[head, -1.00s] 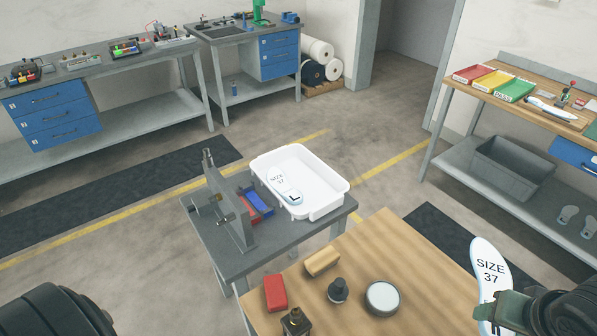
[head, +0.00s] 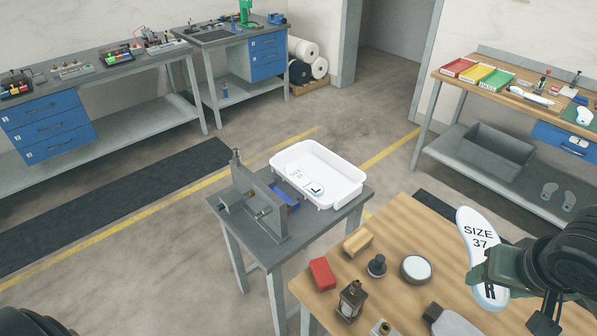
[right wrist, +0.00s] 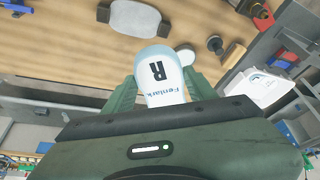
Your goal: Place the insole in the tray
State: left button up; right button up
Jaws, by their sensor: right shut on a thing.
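A white insole (head: 478,238) marked SIZE 37 and R is held in the air above the right part of the wooden table. My right gripper (head: 488,272) is shut on its lower part. In the right wrist view the insole (right wrist: 160,72) sits between the two green fingers of my gripper (right wrist: 160,84). The white tray (head: 350,184) stands on a small grey table, left of and beyond the held insole. Another insole (head: 297,173), marked SIZE 37 and L, lies inside the tray at its left. My left gripper is not seen.
A grey metal fixture (head: 258,205) and a blue bin (head: 286,198) stand beside the tray. The wooden table (head: 400,225) carries a red block (head: 322,273), a wooden block (head: 357,242), a black knob (head: 376,266) and a round tin (head: 415,269). The tray's right side looks clear.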

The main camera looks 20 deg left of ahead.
aim_at(325, 173)
jog(key=j, duration=0.55)
jog(key=i+j, duration=0.15)
jog(key=j, duration=1)
jog(key=i+j, duration=0.3)
jog(key=j, duration=0.2)
jog(key=i+j+u, duration=0.1)
jog(key=i+j, duration=0.2)
jog(key=j, duration=0.2)
jog(key=i+l, duration=0.1)
jog(key=i, duration=0.4)
jog(key=u, duration=0.05)
